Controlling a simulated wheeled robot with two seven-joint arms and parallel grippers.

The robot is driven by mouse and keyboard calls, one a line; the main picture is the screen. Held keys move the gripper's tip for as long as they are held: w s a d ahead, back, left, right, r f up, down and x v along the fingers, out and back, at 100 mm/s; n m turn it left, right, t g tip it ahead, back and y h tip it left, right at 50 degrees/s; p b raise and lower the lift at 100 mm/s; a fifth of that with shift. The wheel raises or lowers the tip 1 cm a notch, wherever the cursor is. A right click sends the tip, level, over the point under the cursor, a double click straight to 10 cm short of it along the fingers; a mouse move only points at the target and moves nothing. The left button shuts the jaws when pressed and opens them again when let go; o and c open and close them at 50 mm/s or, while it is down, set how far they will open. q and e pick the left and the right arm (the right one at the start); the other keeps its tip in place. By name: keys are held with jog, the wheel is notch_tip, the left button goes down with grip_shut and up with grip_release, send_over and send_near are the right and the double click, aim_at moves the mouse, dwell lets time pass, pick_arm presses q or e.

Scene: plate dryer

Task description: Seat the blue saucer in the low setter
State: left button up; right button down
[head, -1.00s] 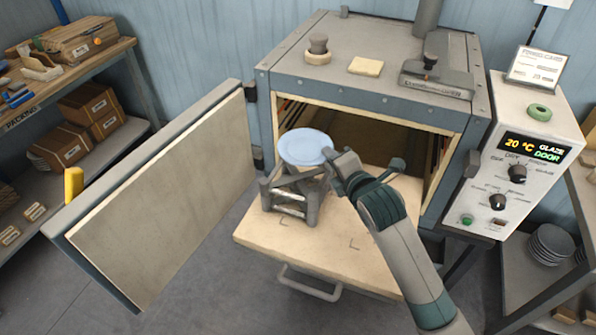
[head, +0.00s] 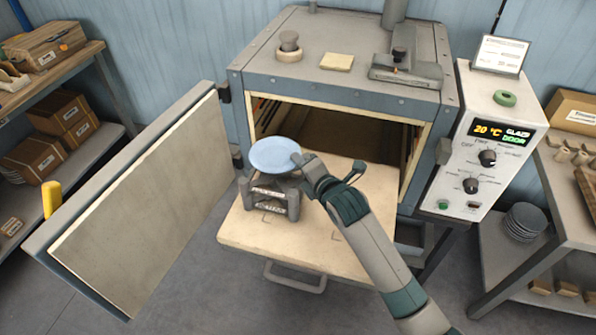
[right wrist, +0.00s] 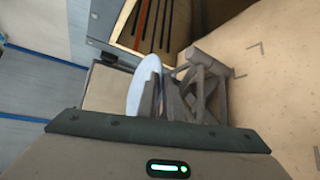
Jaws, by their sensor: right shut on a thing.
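The blue saucer (head: 274,152) is held about level over the grey setter (head: 268,203), which stands on the pale shelf board in front of the oven mouth. My right gripper (head: 299,161) is shut on the saucer's right edge. In the right wrist view the saucer (right wrist: 143,85) shows nearly edge-on beside the setter (right wrist: 207,92). I cannot tell whether the saucer touches the setter, as its underside is hidden. My left gripper is not in view.
The shelf board (head: 318,252) is bare to the right of the setter. The oven door (head: 145,190) stands open on the left. The oven chamber (head: 340,132) behind looks empty. The control panel (head: 488,150) stands on the right.

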aim_at(300, 183)
jog(key=shift+f, duration=0.45)
jog(key=shift+f+p, duration=0.5)
jog(key=shift+f, duration=1.35)
jog(key=shift+f, duration=0.2)
jog(key=c, duration=1.9)
grip_release()
jog(key=shift+r, duration=0.15)
